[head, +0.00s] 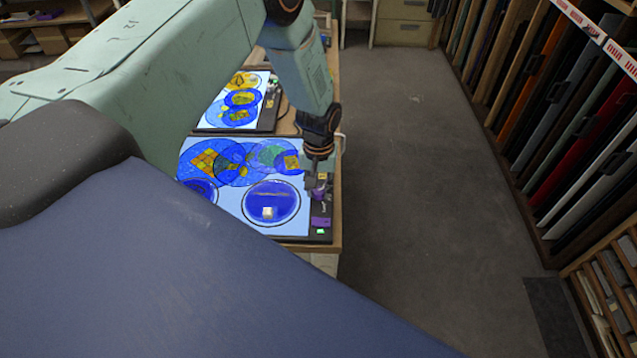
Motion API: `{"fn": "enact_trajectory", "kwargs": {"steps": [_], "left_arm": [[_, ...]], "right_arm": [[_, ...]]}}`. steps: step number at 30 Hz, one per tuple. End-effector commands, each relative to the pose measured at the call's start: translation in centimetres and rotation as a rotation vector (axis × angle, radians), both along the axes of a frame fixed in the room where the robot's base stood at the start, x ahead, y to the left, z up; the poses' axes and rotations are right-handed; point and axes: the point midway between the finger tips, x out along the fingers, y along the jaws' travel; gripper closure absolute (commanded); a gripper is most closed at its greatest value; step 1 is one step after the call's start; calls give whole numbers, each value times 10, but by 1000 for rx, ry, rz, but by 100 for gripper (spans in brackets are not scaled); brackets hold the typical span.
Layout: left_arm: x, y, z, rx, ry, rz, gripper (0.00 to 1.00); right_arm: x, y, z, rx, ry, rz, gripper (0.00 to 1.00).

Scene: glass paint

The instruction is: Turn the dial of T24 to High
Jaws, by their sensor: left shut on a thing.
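A lit light panel (230,206) with blue and yellow glass pieces lies on the workbench, with a dark control strip (322,236) along its right edge. My left gripper (318,190) reaches down onto this strip from above. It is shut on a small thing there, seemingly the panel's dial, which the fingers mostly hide. A purple patch (321,222) and a small green light (320,231) show on the strip just below the gripper. The T24 label and the dial's setting are too small to read. My right gripper is not in view.
A second lit panel (213,115) with glass pieces lies farther back on the bench. A round blue glass piece with a small pale block (267,212) on it sits on the near panel. Clear floor (420,200) lies right of the bench; racks of coloured sheets (580,130) stand beyond.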

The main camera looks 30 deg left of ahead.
Motion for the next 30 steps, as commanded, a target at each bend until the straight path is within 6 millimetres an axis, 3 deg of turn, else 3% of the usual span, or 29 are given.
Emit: {"fn": "enact_trajectory", "kwargs": {"steps": [15, 30], "left_arm": [[6, 1, 4, 1, -16, 347, 100], [7, 2, 4, 0, -18, 423, 100]], "right_arm": [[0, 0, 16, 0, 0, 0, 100], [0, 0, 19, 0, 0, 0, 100]]}}
